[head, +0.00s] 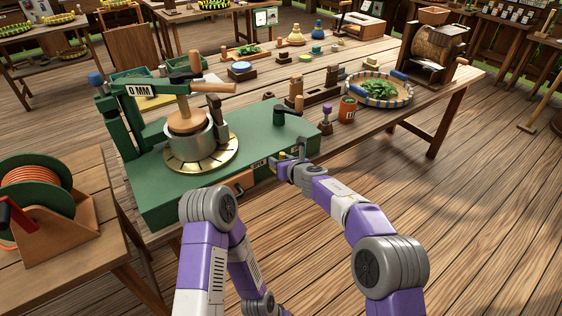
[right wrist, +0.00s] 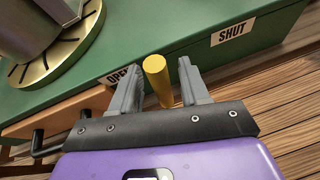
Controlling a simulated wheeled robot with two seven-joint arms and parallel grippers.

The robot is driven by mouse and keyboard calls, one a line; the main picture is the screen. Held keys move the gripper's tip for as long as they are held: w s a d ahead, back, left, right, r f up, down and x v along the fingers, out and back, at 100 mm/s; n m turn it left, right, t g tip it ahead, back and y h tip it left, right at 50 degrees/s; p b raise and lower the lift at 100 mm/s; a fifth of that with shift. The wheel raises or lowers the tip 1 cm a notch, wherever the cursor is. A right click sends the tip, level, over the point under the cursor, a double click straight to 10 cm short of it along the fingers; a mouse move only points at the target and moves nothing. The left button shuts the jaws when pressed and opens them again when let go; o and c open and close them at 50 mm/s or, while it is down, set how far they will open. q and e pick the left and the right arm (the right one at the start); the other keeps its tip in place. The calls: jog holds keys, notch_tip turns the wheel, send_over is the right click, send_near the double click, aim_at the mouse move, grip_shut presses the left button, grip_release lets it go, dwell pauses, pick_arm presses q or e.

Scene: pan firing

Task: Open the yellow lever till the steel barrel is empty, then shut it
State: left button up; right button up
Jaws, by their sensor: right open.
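The steel barrel (head: 196,140) stands on a brass graduated disc (head: 172,164) on the green press base (head: 262,122). A wooden plunger (head: 188,120) sits in its top, so its contents are hidden. The barrel's lower part also shows in the right wrist view (right wrist: 22,22). The yellow lever (right wrist: 158,80) sticks out from the base's front face, between the OPEN label (right wrist: 117,76) and the SHUT label (right wrist: 232,33), nearer OPEN. My right gripper (right wrist: 155,85) is open, its fingers on either side of the lever; clear contact cannot be told. My left gripper is out of view.
A wooden box (right wrist: 60,120) with a dark handle is at the base's front, left of the lever. A cable reel (head: 40,195) stands at left. Floor in front of the bench is clear.

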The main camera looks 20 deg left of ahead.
jog(key=shift+s+d, duration=0.1)
jog(key=shift+d, duration=0.05)
jog(key=shift+s+d+r+b, duration=0.1)
jog(key=shift+d+r+b, duration=0.1)
jog(key=shift+b, duration=0.15)
jog(key=b+v, duration=0.3)
jog(key=v, duration=0.3)
jog(key=shift+s+d, duration=0.15)
jog(key=shift+s, duration=0.2)
jog(key=shift+r, duration=0.1)
